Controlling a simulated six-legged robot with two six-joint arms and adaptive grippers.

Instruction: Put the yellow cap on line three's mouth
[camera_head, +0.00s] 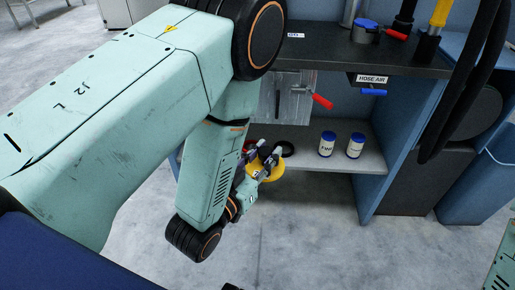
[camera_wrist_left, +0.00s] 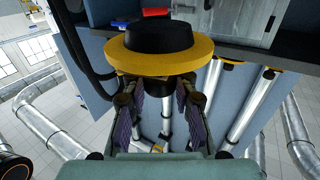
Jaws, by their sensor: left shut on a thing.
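The yellow cap (camera_head: 273,174) is a round disc with a wide rim. In the left wrist view the yellow cap (camera_wrist_left: 123,59) shows a black domed middle. My left gripper (camera_head: 264,160) is shut on it, in front of the lower shelf in the head view and apart from it. In the left wrist view the fingers of my left gripper (camera_wrist_left: 158,92) meet the cap's underside. I cannot tell which opening is line three's mouth. My right gripper is not in view.
A dark bench top (camera_head: 345,55) carries a blue-lidded pot (camera_head: 364,32). A red-handled lever (camera_head: 321,101) sits on a grey metal panel below. Two white jars (camera_head: 326,145) (camera_head: 355,146) stand on the lower shelf (camera_head: 345,162). Black hoses (camera_head: 467,90) hang at right. Floor in front is clear.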

